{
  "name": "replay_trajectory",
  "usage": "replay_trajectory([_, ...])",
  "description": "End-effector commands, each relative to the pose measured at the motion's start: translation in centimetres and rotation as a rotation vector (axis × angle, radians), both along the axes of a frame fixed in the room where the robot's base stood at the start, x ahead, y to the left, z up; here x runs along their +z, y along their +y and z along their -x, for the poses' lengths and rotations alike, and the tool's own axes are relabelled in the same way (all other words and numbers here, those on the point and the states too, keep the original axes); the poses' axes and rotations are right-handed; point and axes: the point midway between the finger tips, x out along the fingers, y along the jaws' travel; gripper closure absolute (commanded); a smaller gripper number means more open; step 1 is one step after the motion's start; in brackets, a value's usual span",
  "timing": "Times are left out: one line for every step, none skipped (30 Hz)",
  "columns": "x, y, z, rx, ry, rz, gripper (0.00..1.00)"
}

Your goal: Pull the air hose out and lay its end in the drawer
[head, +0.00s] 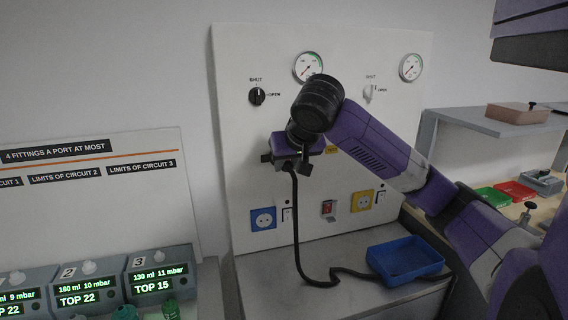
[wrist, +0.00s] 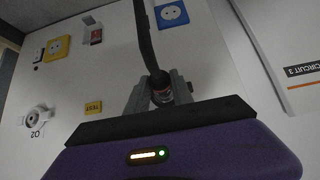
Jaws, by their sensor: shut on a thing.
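My gripper (head: 287,162) is in front of the white wall panel, left of its middle, with its jaws shut on the end fitting of the black air hose (head: 297,220). The hose hangs from the jaws to the counter and bends right past a blue open tray. My gripper and wrist hide the panel behind the fitting, so I cannot tell whether it is still in a port. I cannot make out a drawer for certain.
The blue tray (head: 405,275) stands on the grey counter (head: 262,285). The panel (head: 235,130) carries gauges, knobs and sockets; the O2 port (wrist: 40,118) shows in the wrist view. Ventilator units (head: 160,280) stand lower left. A shelf (head: 480,120) and coloured bins (head: 515,190) are at right.

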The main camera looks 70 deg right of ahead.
Motion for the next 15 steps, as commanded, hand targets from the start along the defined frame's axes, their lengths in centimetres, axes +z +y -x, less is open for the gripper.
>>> replay_trajectory([0.02, 0.06, 0.05, 0.000, -0.001, 0.001, 1.00])
replay_trajectory([0.01, 0.09, 0.08, 0.000, 0.000, 0.000, 1.00])
replay_trajectory([0.01, 0.12, 0.12, 0.000, 0.000, 0.000, 1.00])
replay_trajectory([0.00, 0.16, 0.15, 0.000, 0.000, 0.000, 1.00])
replay_trajectory([-0.01, 0.19, 0.17, 0.000, 0.000, 0.000, 1.00])
replay_trajectory([0.00, 0.22, 0.22, 0.000, 0.000, 0.000, 1.00])
replay_trajectory([-0.01, 0.25, 0.24, -0.001, -0.001, 0.000, 1.00])
replay_trajectory([-0.02, 0.28, 0.26, -0.001, -0.001, 0.000, 1.00])
replay_trajectory([-0.01, 0.32, 0.30, -0.001, -0.001, 0.000, 1.00])
replay_trajectory([-0.02, 0.34, 0.33, -0.001, -0.001, 0.000, 1.00])
replay_trajectory([-0.02, 0.38, 0.35, -0.001, -0.001, 0.000, 1.00])
replay_trajectory([-0.02, 0.42, 0.39, -0.001, -0.001, 0.000, 1.00])
replay_trajectory([-0.01, 0.44, 0.41, -0.001, -0.001, 0.000, 1.00])
replay_trajectory([-0.01, 0.48, 0.43, -0.001, -0.001, 0.000, 1.00])
replay_trajectory([0.00, 0.51, 0.47, -0.001, -0.001, 0.000, 1.00])
